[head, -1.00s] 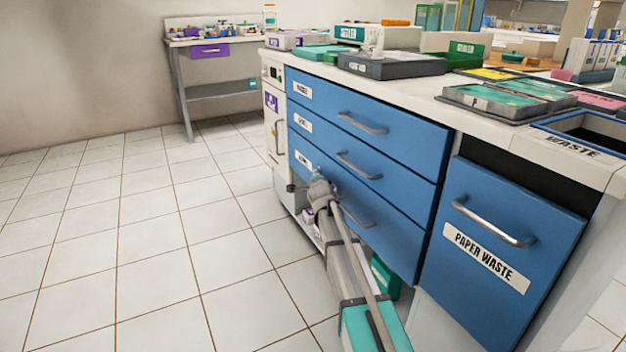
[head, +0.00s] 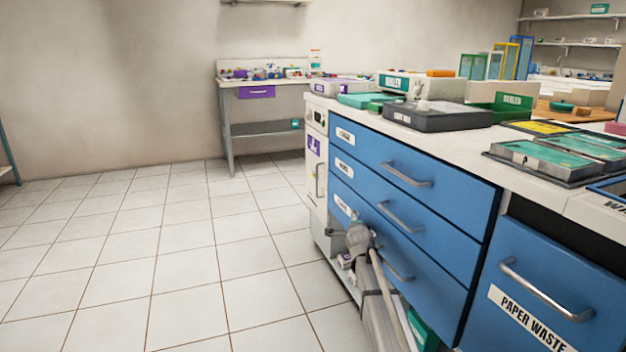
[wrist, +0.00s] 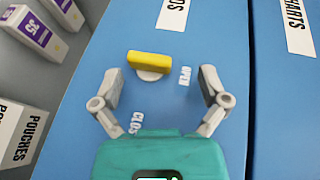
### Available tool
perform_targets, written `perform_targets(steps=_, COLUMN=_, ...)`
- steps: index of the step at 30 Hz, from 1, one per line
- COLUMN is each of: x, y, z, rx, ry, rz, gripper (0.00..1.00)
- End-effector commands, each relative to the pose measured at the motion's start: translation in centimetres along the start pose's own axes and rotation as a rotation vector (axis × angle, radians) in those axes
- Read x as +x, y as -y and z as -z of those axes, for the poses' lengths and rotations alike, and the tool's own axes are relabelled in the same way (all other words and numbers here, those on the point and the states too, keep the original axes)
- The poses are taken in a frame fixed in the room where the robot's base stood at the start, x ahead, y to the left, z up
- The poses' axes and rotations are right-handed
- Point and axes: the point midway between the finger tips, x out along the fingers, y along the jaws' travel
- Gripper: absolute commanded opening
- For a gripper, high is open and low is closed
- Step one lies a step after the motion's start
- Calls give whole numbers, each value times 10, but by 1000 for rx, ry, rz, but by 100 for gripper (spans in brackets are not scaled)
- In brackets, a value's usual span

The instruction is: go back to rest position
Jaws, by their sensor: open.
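My gripper (wrist: 160,88) is open and empty in the wrist view, with its two grey fingers spread apart. A yellow knob (wrist: 150,61) on a pale round base sits on a blue face between and just beyond the fingertips. Partly hidden lettering on that face seems to read open and closed. In the head view, my gripper (head: 357,236) is low in front of the blue drawers (head: 425,208), near their left end. Its fingers are too small there to make out, and I cannot tell whether it touches the drawer fronts.
A paper waste drawer (head: 545,300) stands at right. Trays and boxes, including a dark grey tray (head: 440,120), crowd the white counter (head: 460,148). White boxes (wrist: 20,130) stand at left in the wrist view. The tiled floor (head: 170,270) at left is clear up to a small bench (head: 275,130).

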Motion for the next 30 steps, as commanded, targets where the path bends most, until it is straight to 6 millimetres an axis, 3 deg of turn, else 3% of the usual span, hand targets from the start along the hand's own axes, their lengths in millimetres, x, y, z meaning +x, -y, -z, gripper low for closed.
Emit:
perform_targets(steps=12, x=-13, y=54, z=5, rx=0, ry=0, rz=0, gripper=94)
perform_targets(steps=30, x=-19, y=80, z=8, rx=0, ry=0, rz=0, gripper=94)
